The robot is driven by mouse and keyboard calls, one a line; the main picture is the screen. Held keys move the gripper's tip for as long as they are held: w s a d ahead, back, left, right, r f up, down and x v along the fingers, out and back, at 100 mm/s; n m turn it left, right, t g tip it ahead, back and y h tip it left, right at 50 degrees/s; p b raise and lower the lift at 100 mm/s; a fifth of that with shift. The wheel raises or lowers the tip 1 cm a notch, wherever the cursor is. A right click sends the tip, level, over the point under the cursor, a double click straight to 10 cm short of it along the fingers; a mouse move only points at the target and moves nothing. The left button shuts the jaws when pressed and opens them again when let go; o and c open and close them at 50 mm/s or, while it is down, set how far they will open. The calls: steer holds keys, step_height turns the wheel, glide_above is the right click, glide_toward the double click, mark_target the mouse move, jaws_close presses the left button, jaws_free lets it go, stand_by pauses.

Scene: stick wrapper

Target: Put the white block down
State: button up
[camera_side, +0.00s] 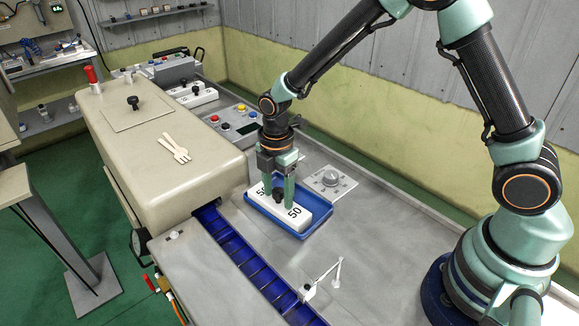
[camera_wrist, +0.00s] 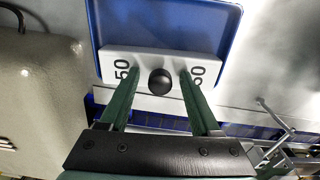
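The white block (camera_side: 303,218) is marked 50 at both ends and has a round black knob on top. It lies in the blue tray (camera_side: 317,222) on the grey worktop. In the wrist view the block (camera_wrist: 150,60) lies across the lower part of the tray (camera_wrist: 190,22), with its knob (camera_wrist: 160,82) in the middle. My gripper (camera_side: 279,202) points down over the block. Its two green fingers, also in the wrist view (camera_wrist: 159,76), stand on either side of the knob with a visible gap on each side. Whether the fingertips touch the block's top is unclear.
A blue segmented conveyor (camera_side: 245,262) runs just left of the tray. A dial plate (camera_side: 330,182) is behind the tray. A thin metal lever (camera_side: 325,275) stands in front.

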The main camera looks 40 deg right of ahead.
mark_target(278, 190)
step_height(278, 190, up, 12)
steer(key=s+d+r+m+t, duration=0.2)
steer(key=s+d+r+m, duration=0.2)
steer(key=m, duration=0.5)
steer(key=s+d+r+m+t, duration=0.3)
steer(key=s+d+r+m, duration=0.2)
steer(key=s+m, duration=0.3)
steer(key=shift+s+d+m+t, duration=0.3)
steer(key=shift+d+m, duration=0.55)
steer(key=shift+m, duration=0.25)
